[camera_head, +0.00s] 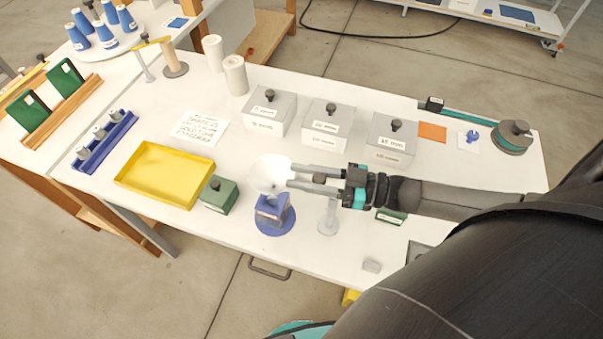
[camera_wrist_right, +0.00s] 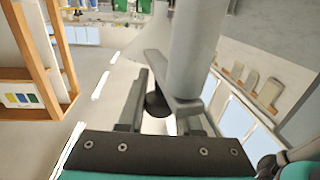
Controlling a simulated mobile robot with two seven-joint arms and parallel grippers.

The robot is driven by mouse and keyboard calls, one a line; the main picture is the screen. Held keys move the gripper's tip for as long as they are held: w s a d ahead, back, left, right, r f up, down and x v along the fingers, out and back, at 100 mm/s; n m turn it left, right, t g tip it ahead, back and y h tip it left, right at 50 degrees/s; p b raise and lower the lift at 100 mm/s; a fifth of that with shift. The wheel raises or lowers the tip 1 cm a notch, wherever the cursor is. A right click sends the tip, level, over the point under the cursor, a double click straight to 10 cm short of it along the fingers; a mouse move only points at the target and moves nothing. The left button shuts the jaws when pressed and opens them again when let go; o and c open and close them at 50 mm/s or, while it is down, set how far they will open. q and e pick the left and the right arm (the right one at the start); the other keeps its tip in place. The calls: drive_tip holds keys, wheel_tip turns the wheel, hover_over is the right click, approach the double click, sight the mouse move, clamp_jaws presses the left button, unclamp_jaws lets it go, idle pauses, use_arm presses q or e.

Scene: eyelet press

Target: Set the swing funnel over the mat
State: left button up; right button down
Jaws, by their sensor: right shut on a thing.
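The swing funnel's white bowl (camera_head: 268,173) shows just beyond my right fingertips, up and behind a blue stand. Its pale post (camera_head: 328,217) stands on the table at the near side of my gripper. My right gripper (camera_head: 289,176) reaches in from the right and is shut on the funnel's dark knob, which shows between the fingers in the right wrist view (camera_wrist_right: 156,102). The blue stand (camera_head: 273,216) has a round blue foot and a block on top. I cannot tell for sure which surface is the mat. My left gripper is out of view.
A yellow tray (camera_head: 124,180) and a green box (camera_head: 218,207) lie left of the funnel. Three grey knobbed boxes (camera_head: 327,126) stand behind my right arm. An orange square (camera_head: 432,132) lies at the right. The table's front edge is close to the blue stand.

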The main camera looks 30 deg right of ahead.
drive_tip(key=shift+s+a+n+g+y+b, duration=0.2)
drive_tip(key=shift+n+g+y+b, duration=0.1)
drive_tip(key=shift+n+g+y, duration=0.25)
drive_tip(key=shift+s+a+n+g+y+b, duration=0.15)
drive_tip(key=shift+n+g+y+b, duration=0.15)
drive_tip(key=shift+g, duration=0.35)
drive_tip(key=c, duration=0.6)
unclamp_jaws()
drive_tip(key=b+v, duration=0.1)
drive_tip(key=v, duration=1.4)
drive_tip(key=shift+d, duration=0.1)
drive_tip(key=shift+s, duration=0.1)
